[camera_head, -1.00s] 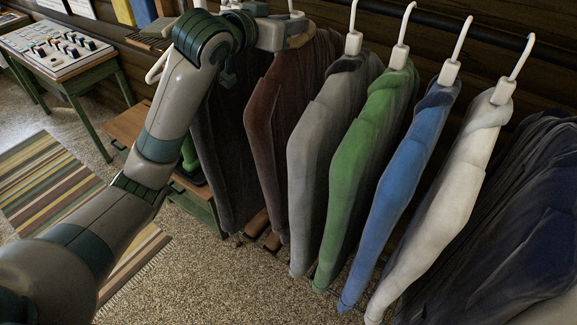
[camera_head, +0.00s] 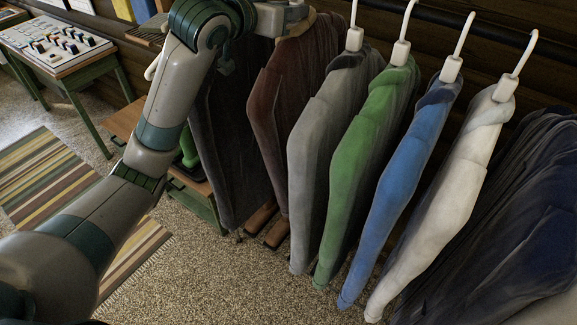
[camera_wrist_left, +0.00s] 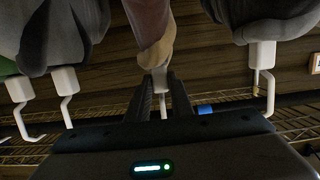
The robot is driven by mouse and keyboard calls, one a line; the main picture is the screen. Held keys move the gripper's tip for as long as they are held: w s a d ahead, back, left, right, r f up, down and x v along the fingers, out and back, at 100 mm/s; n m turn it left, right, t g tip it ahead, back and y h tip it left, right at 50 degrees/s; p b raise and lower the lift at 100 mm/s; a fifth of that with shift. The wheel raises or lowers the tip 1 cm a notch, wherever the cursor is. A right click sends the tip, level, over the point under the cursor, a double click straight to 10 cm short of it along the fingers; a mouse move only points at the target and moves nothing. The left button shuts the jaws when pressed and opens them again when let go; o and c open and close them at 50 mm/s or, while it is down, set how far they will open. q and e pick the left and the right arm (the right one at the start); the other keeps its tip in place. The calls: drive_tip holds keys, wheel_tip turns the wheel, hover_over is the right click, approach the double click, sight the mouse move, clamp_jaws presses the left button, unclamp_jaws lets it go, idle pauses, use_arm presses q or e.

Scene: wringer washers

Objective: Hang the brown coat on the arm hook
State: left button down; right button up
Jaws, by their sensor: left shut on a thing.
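The brown coat (camera_head: 268,110) hangs between a dark coat (camera_head: 232,140) and a grey coat (camera_head: 322,130). My left gripper (camera_head: 291,14) is at the top of the brown coat, partly cut off by the upper picture edge. In the left wrist view, the fingers (camera_wrist_left: 161,98) are shut on the white hanger neck (camera_wrist_left: 160,78) of the brown coat, whose brown shoulder (camera_wrist_left: 153,25) shows above them. I cannot tell whether its hook still touches the rail. I cannot make out an arm hook in these frames. My right gripper is not in view.
Green (camera_head: 365,150), blue (camera_head: 405,185) and white (camera_head: 445,190) coats hang close on the right, beside a large navy garment (camera_head: 515,220). A dark rail (camera_head: 430,15) runs behind the hangers. A control panel table (camera_head: 60,45) and striped rug (camera_head: 60,185) are at left.

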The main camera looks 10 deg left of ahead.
use_arm(q)
drive_tip(key=shift+a+r, duration=0.1)
drive_tip(key=shift+r, duration=0.75)
drive_tip(key=shift+s+f, duration=0.1)
drive_tip(key=shift+s, duration=0.05)
drive_tip(key=shift+s+f, duration=0.15)
drive_tip(key=shift+f, duration=0.05)
drive_tip(key=shift+s, duration=0.25)
drive_tip(key=shift+s+a+f, duration=0.1)
drive_tip(key=shift+s+a, duration=0.15)
drive_tip(key=shift+s, duration=0.45)
drive_tip(key=shift+s+a, duration=0.3)
drive_tip(key=shift+s, duration=0.4)
drive_tip(key=shift+s+a+f, duration=0.1)
drive_tip(key=shift+s+a, duration=0.15)
drive_tip(key=shift+s, duration=0.45)
drive_tip(key=shift+w, duration=0.1)
